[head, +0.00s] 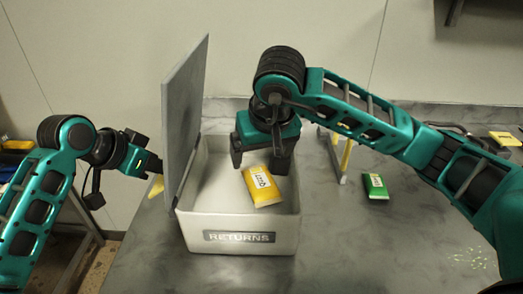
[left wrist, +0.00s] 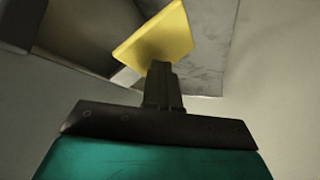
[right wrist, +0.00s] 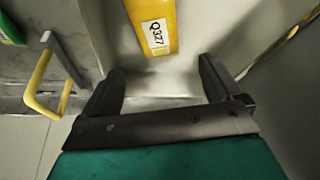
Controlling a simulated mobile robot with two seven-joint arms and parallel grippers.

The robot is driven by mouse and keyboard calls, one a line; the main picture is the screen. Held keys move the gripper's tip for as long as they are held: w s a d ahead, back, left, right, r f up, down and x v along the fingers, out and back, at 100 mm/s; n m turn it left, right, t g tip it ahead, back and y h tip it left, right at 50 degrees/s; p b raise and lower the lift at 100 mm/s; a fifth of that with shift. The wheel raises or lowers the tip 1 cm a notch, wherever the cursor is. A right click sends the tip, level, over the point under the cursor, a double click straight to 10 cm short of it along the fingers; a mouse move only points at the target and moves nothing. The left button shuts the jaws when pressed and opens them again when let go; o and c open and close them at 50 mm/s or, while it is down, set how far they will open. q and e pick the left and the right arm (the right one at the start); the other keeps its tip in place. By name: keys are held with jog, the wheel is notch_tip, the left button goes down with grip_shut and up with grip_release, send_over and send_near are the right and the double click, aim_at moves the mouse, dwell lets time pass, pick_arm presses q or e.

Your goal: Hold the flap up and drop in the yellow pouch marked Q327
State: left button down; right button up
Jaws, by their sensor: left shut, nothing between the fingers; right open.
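The yellow pouch marked Q327 (head: 262,190) is inside the grey RETURNS box (head: 200,232), tilted, label up. The right wrist view shows it (right wrist: 154,30) beyond the fingers. I cannot tell whether it lies flat on the box floor. My right gripper (head: 258,165) is open above the box, one finger on each side, not gripping the pouch. The grey flap (head: 185,115) stands up at the box's left side. My left gripper (head: 158,172) is shut and empty beside a yellow tab (head: 156,187) at the flap's lower left. The tab also shows at its fingertips in the left wrist view (left wrist: 155,38).
A green pouch (head: 375,186) lies on the grey table right of the box. A yellow-handled stand (head: 346,156) is behind it, under my right arm. Another yellow pouch (head: 504,138) is at the far right.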

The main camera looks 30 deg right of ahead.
pick_arm(q)
jog(key=shift+f, duration=0.1)
pick_arm(e)
jog(key=v, duration=1.2)
jog(key=shift+a+r, duration=0.1)
pick_arm(q)
notch_tip(320, 180, up, 3)
jog(key=p, duration=0.2)
jog(key=shift+p, duration=0.4)
jog(key=shift+r, duration=0.5)
notch_tip(320, 180, up, 11)
pick_arm(e)
jog(key=shift+r, duration=1.1)
jog(key=shift+s, duration=0.1)
